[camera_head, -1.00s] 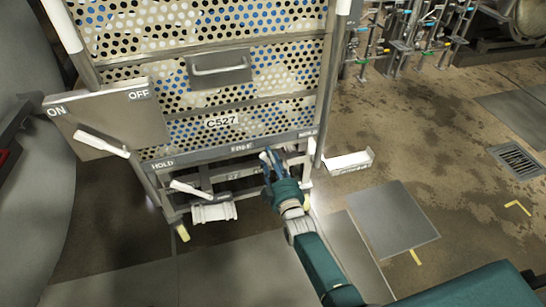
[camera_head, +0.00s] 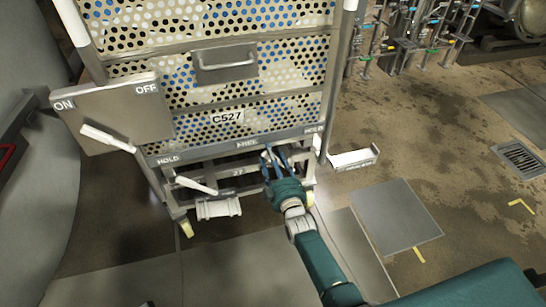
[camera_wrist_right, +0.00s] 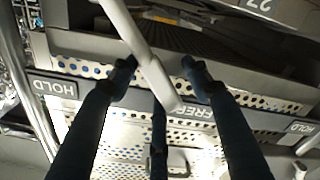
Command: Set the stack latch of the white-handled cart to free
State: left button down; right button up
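The cart (camera_head: 277,95) stands ahead with perforated panels and a C527 tag. Its lower label bar reads HOLD, FREE (camera_head: 247,144), HOLD. In the right wrist view, the white latch lever (camera_wrist_right: 143,50) comes down from the top, and its tip lies by the FREE label (camera_wrist_right: 190,112). My right gripper (camera_head: 271,154) is at the bar, just right of FREE. In the wrist view its dark fingers (camera_wrist_right: 158,67) are spread around the lever. The left finger overlaps or touches it; the right finger stands apart. My left gripper is not in view.
A box marked ON and OFF (camera_head: 115,108) with a white lever (camera_head: 107,138) sits left of the cart. Another white lever (camera_head: 196,186) sits low on the cart's left. A white tray-like piece (camera_head: 353,159) lies right of it. Open floor is at right.

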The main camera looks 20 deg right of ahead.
jog(key=shift+r, duration=0.1)
jog(key=shift+s+d, duration=0.1)
jog(key=s, duration=1.1)
jog(key=shift+s+d, duration=0.15)
jog(key=shift+s, duration=0.25)
